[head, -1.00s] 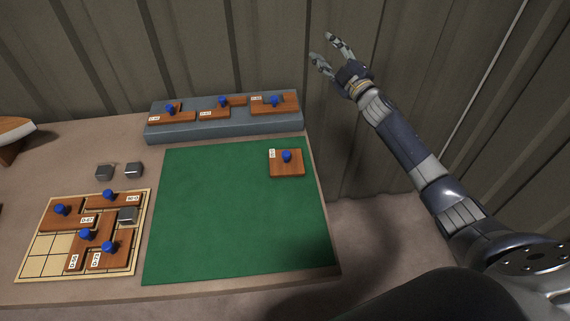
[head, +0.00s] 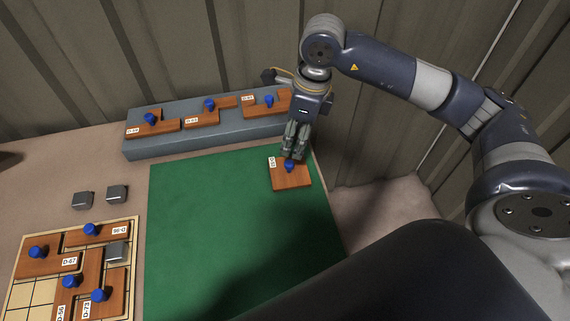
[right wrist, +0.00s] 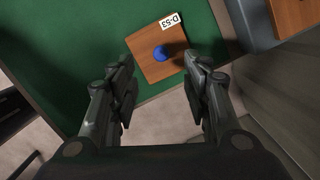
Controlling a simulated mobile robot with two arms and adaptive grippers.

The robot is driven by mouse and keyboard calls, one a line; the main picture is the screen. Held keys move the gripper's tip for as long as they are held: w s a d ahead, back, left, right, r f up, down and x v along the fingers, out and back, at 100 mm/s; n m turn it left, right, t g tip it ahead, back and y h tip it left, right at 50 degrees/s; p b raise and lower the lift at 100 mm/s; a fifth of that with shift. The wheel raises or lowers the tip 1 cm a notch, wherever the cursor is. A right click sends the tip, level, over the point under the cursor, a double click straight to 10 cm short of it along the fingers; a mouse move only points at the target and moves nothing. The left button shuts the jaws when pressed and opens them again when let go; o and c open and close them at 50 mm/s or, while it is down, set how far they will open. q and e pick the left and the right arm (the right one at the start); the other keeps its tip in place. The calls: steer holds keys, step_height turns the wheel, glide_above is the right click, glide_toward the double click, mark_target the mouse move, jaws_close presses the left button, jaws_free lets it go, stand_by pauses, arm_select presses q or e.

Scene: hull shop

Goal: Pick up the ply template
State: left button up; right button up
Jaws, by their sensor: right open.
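A square brown wooden piece (head: 291,178) with a blue knob and a white label lies alone on the green mat (head: 200,225), near its back right corner. It also shows in the right wrist view (right wrist: 152,66), where its label reads D-53. My right gripper (head: 292,152) points down just above this piece. In the right wrist view my right gripper (right wrist: 160,75) is open, with the blue knob ahead between its fingertips and nothing held. In the head view the fingers partly cover the piece's back edge. My left gripper is out of view.
A grey raised shelf (head: 150,149) behind the mat bears three labelled wooden pieces with blue knobs. A gridded board (head: 30,295) at lower left holds several more. Two small grey blocks (head: 83,200) (head: 117,193) lie between them. A corrugated wall stands behind.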

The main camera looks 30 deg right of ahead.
glide_above(289, 162)
steer(key=f, duration=0.3)
steer(key=s+f, duration=0.1)
steer(key=shift+d+f+p, duration=0.3)
steer(key=shift+f, duration=0.1)
steer(key=f, duration=0.1)
steer(key=f+p, duration=0.1)
steer(key=f, duration=0.2)
steer(key=shift+w+a+f+p, duration=0.25)
steer(key=shift+w+f+p, duration=0.1)
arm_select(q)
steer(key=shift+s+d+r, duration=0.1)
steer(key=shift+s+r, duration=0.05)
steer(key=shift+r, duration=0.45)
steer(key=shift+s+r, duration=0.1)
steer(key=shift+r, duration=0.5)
arm_select(e)
steer(key=shift+w+f, duration=0.1)
steer(key=shift+f, duration=0.35)
steer(key=shift+c, duration=0.3)
jaws_close()
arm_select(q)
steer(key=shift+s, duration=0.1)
